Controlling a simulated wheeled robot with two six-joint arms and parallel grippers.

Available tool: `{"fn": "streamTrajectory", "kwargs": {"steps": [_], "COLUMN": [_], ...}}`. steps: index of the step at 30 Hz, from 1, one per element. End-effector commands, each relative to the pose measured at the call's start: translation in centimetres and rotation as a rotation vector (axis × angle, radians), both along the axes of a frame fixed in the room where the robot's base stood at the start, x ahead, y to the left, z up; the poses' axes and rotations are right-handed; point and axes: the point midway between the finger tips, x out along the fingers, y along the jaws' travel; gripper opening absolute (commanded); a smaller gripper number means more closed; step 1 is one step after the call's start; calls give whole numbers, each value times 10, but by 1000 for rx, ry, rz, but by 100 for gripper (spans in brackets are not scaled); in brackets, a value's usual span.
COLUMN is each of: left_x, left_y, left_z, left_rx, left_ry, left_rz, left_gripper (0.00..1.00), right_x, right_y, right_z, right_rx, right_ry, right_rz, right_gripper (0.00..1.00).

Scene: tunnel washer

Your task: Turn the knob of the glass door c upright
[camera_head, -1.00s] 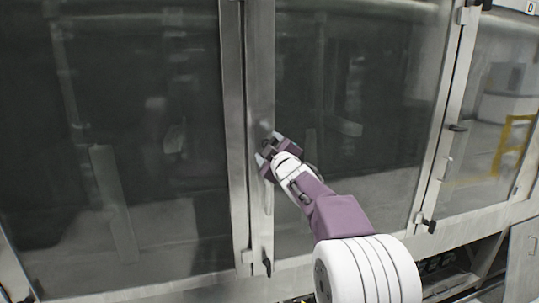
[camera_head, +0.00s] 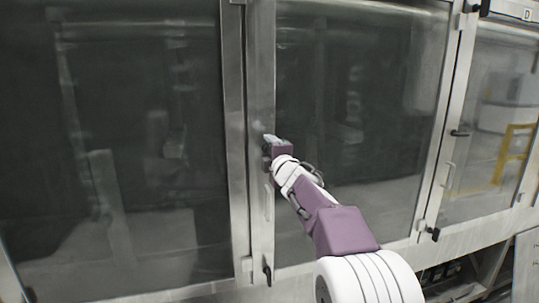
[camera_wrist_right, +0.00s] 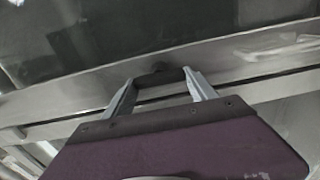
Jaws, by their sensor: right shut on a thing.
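The glass door (camera_head: 350,110) behind my right arm has a metal frame and a dark pane; I take it to be door c, though no letter shows on it. My right gripper (camera_head: 269,144) is at the door's left frame post, about mid-height. In the right wrist view, the two grey fingers of my right gripper (camera_wrist_right: 160,88) are shut on the black knob (camera_wrist_right: 158,77), which spans between them against the metal frame. In the head view the gripper hides the knob, so its exact angle to the door is hard to tell. My left gripper is not in view.
Another dark glass door (camera_head: 140,120) stands to the left. A pale vertical pull handle (camera_head: 268,203) and a lower black latch (camera_head: 267,272) sit below my gripper.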

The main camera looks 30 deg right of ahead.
Motion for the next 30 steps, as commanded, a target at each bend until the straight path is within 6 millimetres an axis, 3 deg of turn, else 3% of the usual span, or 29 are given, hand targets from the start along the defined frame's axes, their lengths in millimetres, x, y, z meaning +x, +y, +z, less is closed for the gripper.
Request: {"fn": "streamTrajectory", "kwargs": {"steps": [17, 18, 19, 30], "left_x": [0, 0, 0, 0], "left_y": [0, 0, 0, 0], "left_z": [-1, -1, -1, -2], "left_rx": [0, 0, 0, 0], "left_ry": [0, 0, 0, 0], "left_rz": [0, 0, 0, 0], "left_gripper": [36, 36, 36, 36], "right_x": [0, 0, 0, -4], "right_y": [0, 0, 0, 1], "right_z": [-1, -1, -1, 0], "right_rx": [-27, -26, -26, -25], "right_ry": [8, 7, 7, 5], "right_rz": [0, 0, 0, 0], "right_gripper": [25, 76, 85, 87]}}
